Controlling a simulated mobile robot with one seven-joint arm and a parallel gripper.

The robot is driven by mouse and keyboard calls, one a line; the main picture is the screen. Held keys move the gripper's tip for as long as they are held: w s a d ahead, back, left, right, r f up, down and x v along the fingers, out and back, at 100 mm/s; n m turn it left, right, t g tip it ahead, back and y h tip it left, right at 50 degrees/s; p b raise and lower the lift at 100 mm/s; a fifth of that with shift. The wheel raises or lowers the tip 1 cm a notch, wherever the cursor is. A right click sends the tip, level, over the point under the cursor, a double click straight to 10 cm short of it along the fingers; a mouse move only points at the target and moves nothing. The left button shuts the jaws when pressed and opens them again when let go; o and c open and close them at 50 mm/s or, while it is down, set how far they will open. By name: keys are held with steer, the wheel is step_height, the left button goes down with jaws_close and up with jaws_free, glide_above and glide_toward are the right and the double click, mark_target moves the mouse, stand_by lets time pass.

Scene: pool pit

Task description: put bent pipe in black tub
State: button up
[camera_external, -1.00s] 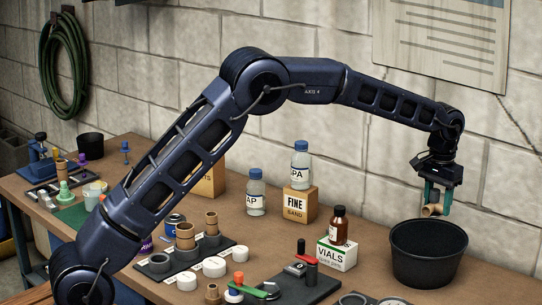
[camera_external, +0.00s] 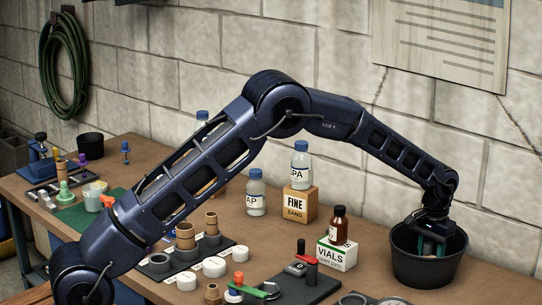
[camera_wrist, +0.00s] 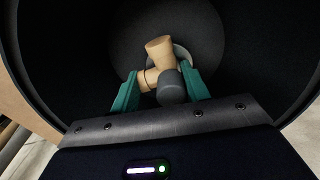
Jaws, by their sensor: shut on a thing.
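The black tub (camera_external: 430,268) stands at the right end of the bench. My gripper (camera_external: 433,248) is lowered inside the tub's mouth, pointing down. In the wrist view my gripper's green fingers (camera_wrist: 158,92) are shut on the tan bent pipe (camera_wrist: 158,48). A dark grey rounded piece (camera_wrist: 171,86) shows between the fingers at the pipe's near side. The tub's dark inner wall (camera_wrist: 60,50) surrounds the pipe, and a light grey round thing lies partly hidden behind it. I cannot tell whether the pipe touches the tub's floor. The pipe is hidden in the external view.
A vials box (camera_external: 337,255) with a brown bottle (camera_external: 339,222) stands just left of the tub. A sand box (camera_external: 299,203) with a clear bottle on it stands farther back. A dark tray (camera_external: 300,285) lies in front. The block wall rises behind.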

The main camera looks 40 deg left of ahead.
steer(key=shift+f, duration=0.9)
steer(key=shift+f, duration=0.15)
steer(key=o, duration=1.1)
